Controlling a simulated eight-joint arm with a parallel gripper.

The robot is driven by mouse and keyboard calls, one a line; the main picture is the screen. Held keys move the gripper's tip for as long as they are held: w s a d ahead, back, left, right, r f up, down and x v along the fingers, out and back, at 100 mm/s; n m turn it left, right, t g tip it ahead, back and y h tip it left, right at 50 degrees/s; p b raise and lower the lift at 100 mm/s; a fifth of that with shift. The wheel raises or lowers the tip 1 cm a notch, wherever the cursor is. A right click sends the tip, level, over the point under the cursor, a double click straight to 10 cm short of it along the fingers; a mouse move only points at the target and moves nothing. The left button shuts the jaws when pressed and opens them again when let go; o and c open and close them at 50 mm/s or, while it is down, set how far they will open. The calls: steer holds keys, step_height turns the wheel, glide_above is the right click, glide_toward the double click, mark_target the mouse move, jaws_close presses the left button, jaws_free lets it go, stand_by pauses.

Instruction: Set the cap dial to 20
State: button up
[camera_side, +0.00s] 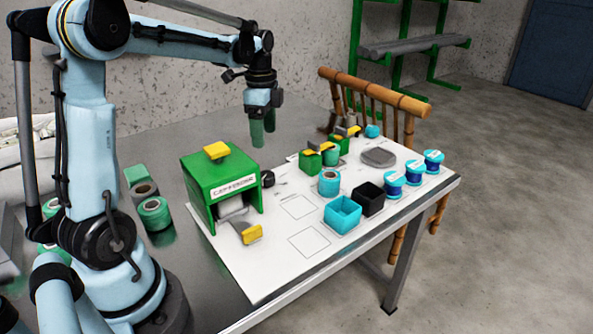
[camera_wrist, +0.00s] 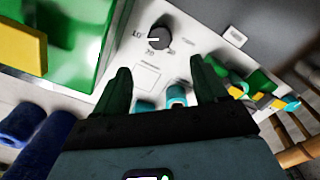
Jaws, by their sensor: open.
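The cap dial is a small black round knob (camera_wrist: 160,36) with a white pointer mark, which points left in the wrist view. Printed numbers stand around it on the white sheet, too blurred to read surely. In the side view the dial (camera_side: 268,179) sits right beside the green box (camera_side: 203,190) labelled on its front. My gripper (camera_side: 263,139) is open and empty, pointing down above and behind the dial. In the wrist view the dial lies ahead of the gap between my green fingers (camera_wrist: 160,82), not between them.
On the white sheet (camera_side: 265,270) stand a cyan open box (camera_side: 342,215), a black open box (camera_side: 368,198), several blue spools (camera_side: 413,172), a cyan spool (camera_side: 329,183) and small green boxes (camera_side: 310,163). Green spools (camera_side: 154,214) stand left of the green box. A wooden chair (camera_side: 375,90) is behind.

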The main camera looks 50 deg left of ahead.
mark_target(267, 174)
step_height(267, 174, down, 12)
steer(key=shift+r, duration=0.1)
stand_by(0.5)
steer(key=shift+c, duration=0.4)
steer(key=c, duration=1)
